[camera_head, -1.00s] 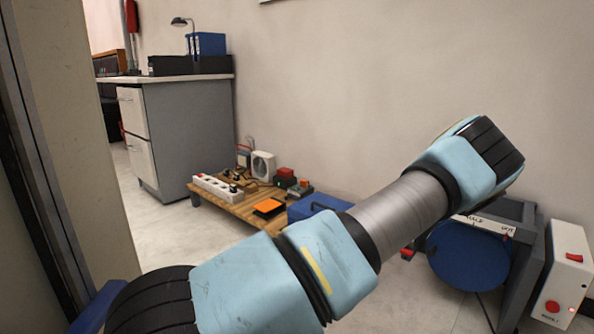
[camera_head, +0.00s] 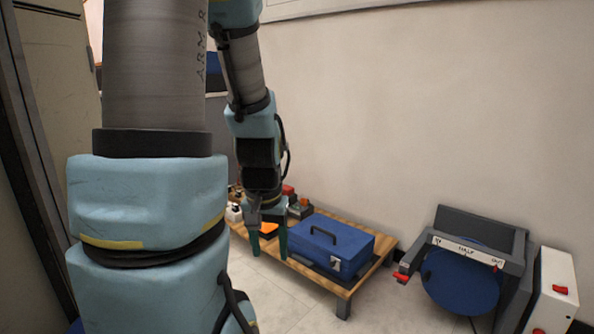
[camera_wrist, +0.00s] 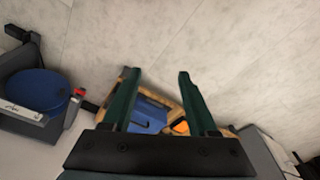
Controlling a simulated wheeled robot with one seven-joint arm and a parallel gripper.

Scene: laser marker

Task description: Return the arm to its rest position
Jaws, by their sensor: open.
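My arm stands raised in the left half of the head view, with its forearm hanging down. My gripper (camera_head: 268,243) points downward, in front of the low wooden table (camera_head: 372,278) as the head camera sees it. Its two green fingers are apart with nothing between them. In the wrist view the open fingers (camera_wrist: 160,100) frame part of the table and the blue case. I cannot tell the height of the fingertips above the table.
A blue case (camera_head: 330,245) lies on the table, with an orange pad (camera_head: 268,229) and small devices left of it. A grey frame with a blue disc (camera_head: 462,280) and a white box with red switches (camera_head: 554,290) stand at right. A cabinet is mostly hidden behind my arm.

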